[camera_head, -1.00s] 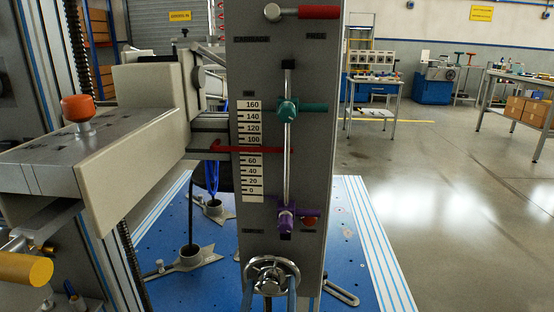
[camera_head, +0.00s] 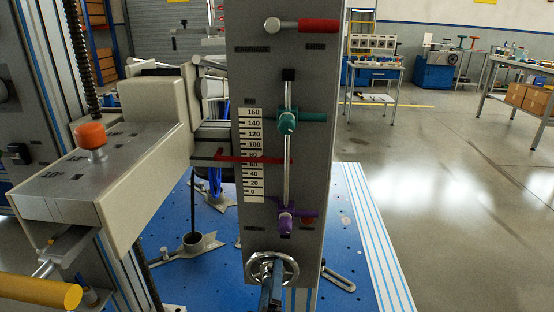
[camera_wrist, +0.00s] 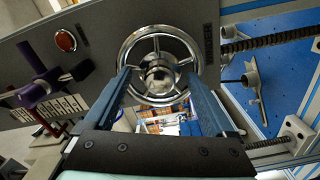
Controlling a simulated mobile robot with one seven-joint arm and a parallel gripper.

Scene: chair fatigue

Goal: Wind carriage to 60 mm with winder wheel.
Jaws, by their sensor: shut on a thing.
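The chrome winder wheel (camera_head: 271,267) sits low on the grey panel (camera_head: 300,60); in the wrist view the wheel (camera_wrist: 160,38) fills the upper middle. My gripper (camera_wrist: 157,76) has its two blue fingers on the wheel, one on each side of the hub, and is shut on it. In the head view my gripper (camera_head: 270,288) comes up from below and hides the wheel's lower part. The red pointer (camera_head: 245,159) lies across the white scale (camera_head: 252,185), between 80 and 60. The beige carriage (camera_head: 160,165) is at the left.
A teal clamp (camera_head: 288,121) and a purple clamp (camera_head: 285,221) sit on the rod of the panel. An orange knob (camera_head: 91,136) tops the carriage. A red-handled lever (camera_head: 318,26) is above. The floor at the right is clear.

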